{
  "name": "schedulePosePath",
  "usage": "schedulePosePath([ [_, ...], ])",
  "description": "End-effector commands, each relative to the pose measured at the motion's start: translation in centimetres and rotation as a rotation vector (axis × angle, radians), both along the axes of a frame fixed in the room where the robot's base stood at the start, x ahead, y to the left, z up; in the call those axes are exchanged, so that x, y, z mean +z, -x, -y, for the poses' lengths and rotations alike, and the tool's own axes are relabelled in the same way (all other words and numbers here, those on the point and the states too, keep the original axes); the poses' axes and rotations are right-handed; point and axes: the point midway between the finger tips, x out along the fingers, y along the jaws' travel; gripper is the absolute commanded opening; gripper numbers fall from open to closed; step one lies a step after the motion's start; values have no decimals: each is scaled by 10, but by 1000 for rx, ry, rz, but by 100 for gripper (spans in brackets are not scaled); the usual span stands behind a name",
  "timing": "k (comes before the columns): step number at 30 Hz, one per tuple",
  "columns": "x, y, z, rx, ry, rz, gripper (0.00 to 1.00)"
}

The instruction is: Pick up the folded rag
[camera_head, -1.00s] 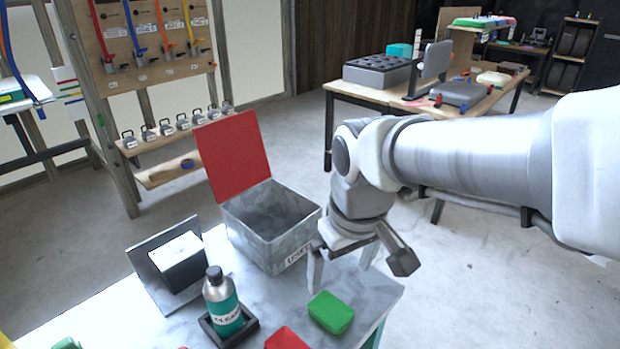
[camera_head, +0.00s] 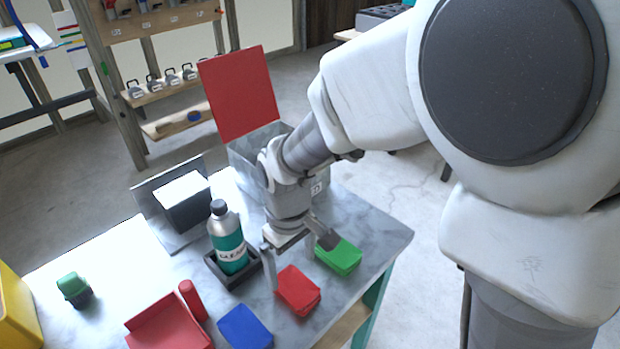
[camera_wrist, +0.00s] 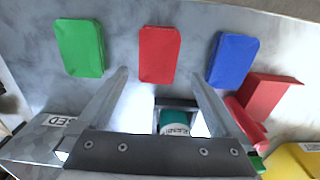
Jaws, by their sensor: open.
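Three flat, folded rags lie in a row on the grey marbled tabletop: a green one (camera_head: 338,257), a red one (camera_head: 297,289) and a blue one (camera_head: 245,328). The wrist view shows them as green (camera_wrist: 80,48), red (camera_wrist: 159,54) and blue (camera_wrist: 233,60). My gripper (camera_head: 290,264) is open and empty, pointing down above the table near the red rag. In the wrist view the red rag lies just beyond and between my fingertips (camera_wrist: 158,76), with the green to the left and the blue to the right. I cannot tell the exact height.
A cleaner bottle (camera_head: 229,240) stands in a dark holder (camera_head: 218,275) left of my gripper. Behind is a metal bin (camera_head: 246,158) with its red lid (camera_head: 238,92) raised. A red tray (camera_head: 165,328), red cylinder (camera_head: 193,300), green-topped item (camera_head: 74,288) and yellow bin (camera_head: 17,308) are left.

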Motion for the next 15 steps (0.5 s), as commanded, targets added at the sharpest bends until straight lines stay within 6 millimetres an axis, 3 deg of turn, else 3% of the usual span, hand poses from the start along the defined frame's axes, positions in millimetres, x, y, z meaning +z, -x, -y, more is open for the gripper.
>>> schedulePosePath([
  [3,-20,0,0,0,2,-1,100],
  [10,-35,0,1,0,2,-1,100],
  [15,-62,-2,3,-1,2,-2,100],
])
